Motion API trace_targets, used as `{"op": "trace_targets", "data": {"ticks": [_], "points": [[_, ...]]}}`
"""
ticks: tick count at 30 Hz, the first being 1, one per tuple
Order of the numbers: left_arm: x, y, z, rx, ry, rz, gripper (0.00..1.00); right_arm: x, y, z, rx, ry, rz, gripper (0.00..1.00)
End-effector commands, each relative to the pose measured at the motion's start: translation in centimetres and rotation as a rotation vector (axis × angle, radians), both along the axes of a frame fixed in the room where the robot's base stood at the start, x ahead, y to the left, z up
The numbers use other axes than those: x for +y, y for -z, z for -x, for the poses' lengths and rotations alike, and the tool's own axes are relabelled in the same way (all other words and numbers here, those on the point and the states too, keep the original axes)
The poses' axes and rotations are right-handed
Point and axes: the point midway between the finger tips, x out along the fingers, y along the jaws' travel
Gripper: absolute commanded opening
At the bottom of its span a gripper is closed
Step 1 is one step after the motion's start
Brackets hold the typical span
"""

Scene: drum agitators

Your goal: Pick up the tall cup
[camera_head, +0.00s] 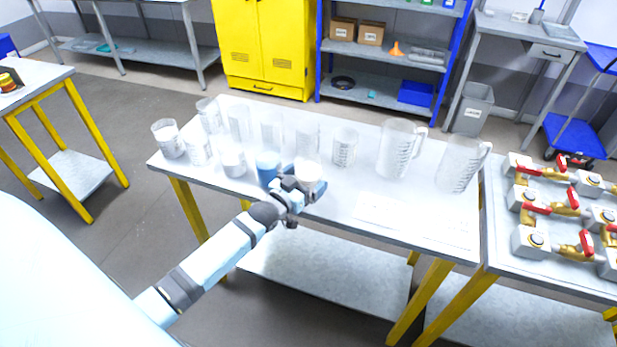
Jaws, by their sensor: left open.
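Several clear cups and beakers stand on the grey table (350,205). Taller clear cups stand in the back row, including one at the left (238,122), one in the middle (271,132) and one to its right (307,136). I cannot tell which one is meant by the tall cup. My left gripper (302,184) is open at the table's front edge, close to a cup with white contents (308,170). A cup with blue contents (267,167) stands just left of it. The gripper hides the lower part of the white cup; contact is unclear. My right gripper is out of view.
Two large clear pitchers (398,148) (462,166) stand to the right. A marked beaker (344,148) stands between them and the cups. Flat white sheets (395,215) lie at front right. A neighbouring table holds red-handled valves (560,205).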

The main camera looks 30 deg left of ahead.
Motion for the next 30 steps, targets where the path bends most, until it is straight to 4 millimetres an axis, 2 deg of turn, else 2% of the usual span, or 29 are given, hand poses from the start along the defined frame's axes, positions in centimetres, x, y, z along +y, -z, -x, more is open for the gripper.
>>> {"op": "trace_targets", "data": {"ticks": [3,9,11,17,30], "points": [[-0.04,0.02,-0.79,0.001,0.000,0.000,1.00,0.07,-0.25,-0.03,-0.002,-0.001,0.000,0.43],[-0.06,0.06,-0.82,0.001,0.000,0.000,1.00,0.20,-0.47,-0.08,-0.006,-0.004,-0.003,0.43],[-0.06,0.05,-0.82,0.001,0.000,0.000,0.89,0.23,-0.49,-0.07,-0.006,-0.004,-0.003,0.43],[-0.06,0.06,-0.80,0.001,0.000,0.000,0.43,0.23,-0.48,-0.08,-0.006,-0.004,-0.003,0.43],[-0.06,-0.03,-0.83,-0.001,0.000,0.000,0.42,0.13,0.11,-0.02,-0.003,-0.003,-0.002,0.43]]}}
